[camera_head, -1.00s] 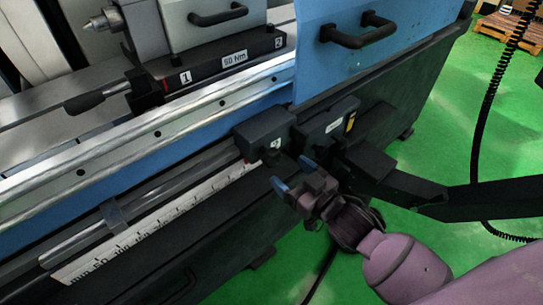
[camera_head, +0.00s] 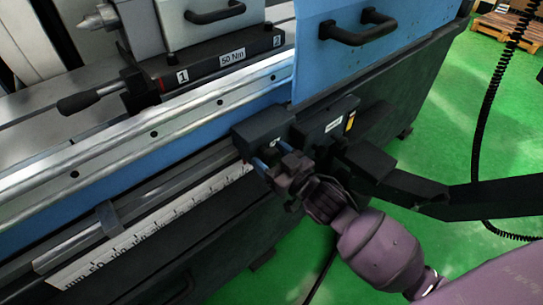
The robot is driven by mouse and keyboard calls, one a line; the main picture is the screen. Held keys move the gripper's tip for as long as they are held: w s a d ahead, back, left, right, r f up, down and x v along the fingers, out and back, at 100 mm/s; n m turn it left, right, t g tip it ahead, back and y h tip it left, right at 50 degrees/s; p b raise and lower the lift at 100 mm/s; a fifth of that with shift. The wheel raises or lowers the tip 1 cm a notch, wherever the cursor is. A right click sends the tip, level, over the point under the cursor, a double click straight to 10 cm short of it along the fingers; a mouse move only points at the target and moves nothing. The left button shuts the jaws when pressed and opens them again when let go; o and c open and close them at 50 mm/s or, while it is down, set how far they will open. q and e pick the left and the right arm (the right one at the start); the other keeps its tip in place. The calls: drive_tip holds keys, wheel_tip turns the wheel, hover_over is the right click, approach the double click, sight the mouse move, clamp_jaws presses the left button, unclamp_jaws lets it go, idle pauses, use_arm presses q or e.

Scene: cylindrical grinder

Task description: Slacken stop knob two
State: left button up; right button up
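A dark stop block (camera_head: 262,127) sits on the rail along the front of the blue grinder, with a small white label on its front face, too small to read surely. My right gripper (camera_head: 271,158) is at the lower front of this block, its blue-tipped fingers apart and pointing at the block. The stop knob there is hidden by the fingers, so I cannot tell whether they touch it. A second dark block (camera_head: 325,118) with a white label and a yellow mark sits just to the right. My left gripper is not in view.
A white scale (camera_head: 150,225) runs along the front left, below the rail. A black arm (camera_head: 400,185) juts out right of my gripper. The blue door (camera_head: 390,50) with a black handle is above. Open green floor lies to the right, with a hanging coiled cable (camera_head: 483,130).

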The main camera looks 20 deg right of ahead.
drive_tip(key=c, duration=0.7)
drive_tip(key=shift+r+n+p, duration=0.25)
drive_tip(key=shift+n+p, duration=0.25)
drive_tip(key=shift+f, duration=0.25)
drive_tip(key=o, duration=0.9)
drive_tip(key=shift+o, duration=0.3)
drive_tip(key=shift+s+d, duration=0.1)
drive_tip(key=shift+s, duration=0.2)
drive_tip(key=p+v, duration=0.1)
drive_tip(key=v, duration=0.9)
drive_tip(key=shift+s, duration=0.1)
drive_tip(key=shift+n, duration=0.3)
